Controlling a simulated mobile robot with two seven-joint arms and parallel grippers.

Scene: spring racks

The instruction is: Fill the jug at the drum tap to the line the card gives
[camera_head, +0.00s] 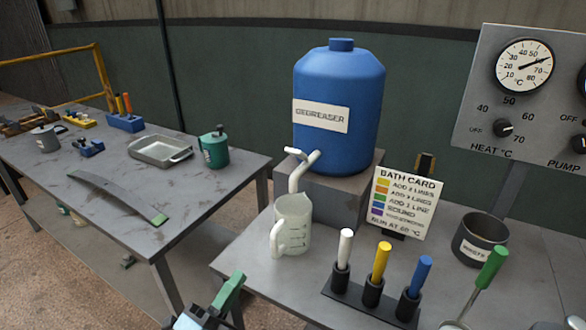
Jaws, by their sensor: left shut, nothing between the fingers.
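The blue drum (340,100), labelled DEGREASER, stands on a grey block. Its pale tap (303,170) has a spout pointing down and a lever at the top. The translucent jug (293,225) stands upright on the bench under the spout, handle to the left, with dark level marks on its side. I cannot make out any liquid in it. The bath card (404,203) stands right of the block, with coloured squares beside "add … lines" rows; its small print is hard to read. My left gripper (229,292), with green fingers, is shut and empty, low in front of the bench, apart from the jug.
A black rack (362,304) with white, yellow and blue handles stands in front of the card. A grey pot (479,240) and a green-handled tool (489,270) are to the right. The left table (120,215) holds a metal tray (160,150) and a green canister (215,148).

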